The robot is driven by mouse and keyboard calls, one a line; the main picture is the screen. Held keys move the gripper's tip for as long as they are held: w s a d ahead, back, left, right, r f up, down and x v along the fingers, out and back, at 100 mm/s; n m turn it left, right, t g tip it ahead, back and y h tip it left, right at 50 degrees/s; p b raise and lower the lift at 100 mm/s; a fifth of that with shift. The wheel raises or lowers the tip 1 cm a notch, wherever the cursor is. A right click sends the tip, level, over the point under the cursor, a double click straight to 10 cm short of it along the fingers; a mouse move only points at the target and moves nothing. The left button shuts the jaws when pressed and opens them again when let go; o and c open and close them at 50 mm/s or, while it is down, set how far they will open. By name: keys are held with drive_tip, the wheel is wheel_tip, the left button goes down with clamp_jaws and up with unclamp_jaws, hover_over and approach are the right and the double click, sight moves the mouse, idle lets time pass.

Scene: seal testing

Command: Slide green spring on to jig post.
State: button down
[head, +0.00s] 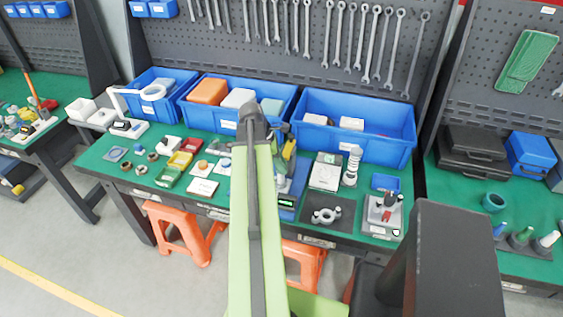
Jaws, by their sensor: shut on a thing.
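My arm comes down behind its raised elbow to the middle of the green bench. My gripper (283,184) is small and partly hidden there, low over a blue plate (287,214). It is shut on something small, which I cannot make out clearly. I cannot pick out the green spring or the jig post with certainty; my arm covers part of the bench. A pale ribbed upright column (352,166) stands to the right of my gripper.
Blue bins (357,143) line the back. A grey clamp fixture with a red handle (384,212) stands at the right. A dark mat (343,230) bears a metal ring part (326,216). Small trays (168,177) and parts crowd the left. Orange stools (183,234) stand below.

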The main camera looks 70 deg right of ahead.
drive_tip(key=shift+f+b, duration=0.3)
drive_tip(key=shift+f, duration=0.05)
idle(0.3)
drive_tip(key=c, duration=0.9)
unclamp_jaws()
drive_tip(key=shift+r, duration=0.1)
wheel_tip(320, 180, up, 7)
drive_tip(key=p, duration=0.7)
